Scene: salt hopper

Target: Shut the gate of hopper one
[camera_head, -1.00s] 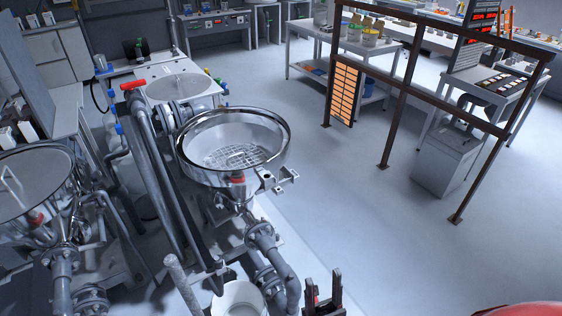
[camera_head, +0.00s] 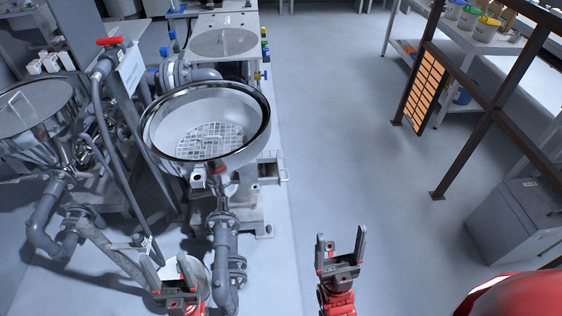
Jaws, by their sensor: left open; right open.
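A round steel hopper (camera_head: 255,140) with a grid inside stands at the centre left. A second steel hopper (camera_head: 30,105) stands at the far left. No number is readable on either, so I cannot tell which is hopper one. A small red part (camera_head: 218,168) shows under the centre hopper's front rim; the gate itself is not clearly visible. My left gripper (camera_head: 167,267) is open and empty, in front of and below the centre hopper. My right gripper (camera_head: 341,247) is open and empty over the floor, to the right of the hopper's pipe. Neither touches a hopper.
A grey pipe (camera_head: 226,245) runs down below the centre hopper. A white bucket (camera_head: 198,272) is partly hidden behind my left gripper. A brown rail frame (camera_head: 465,165) stands at right. Floor between is clear.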

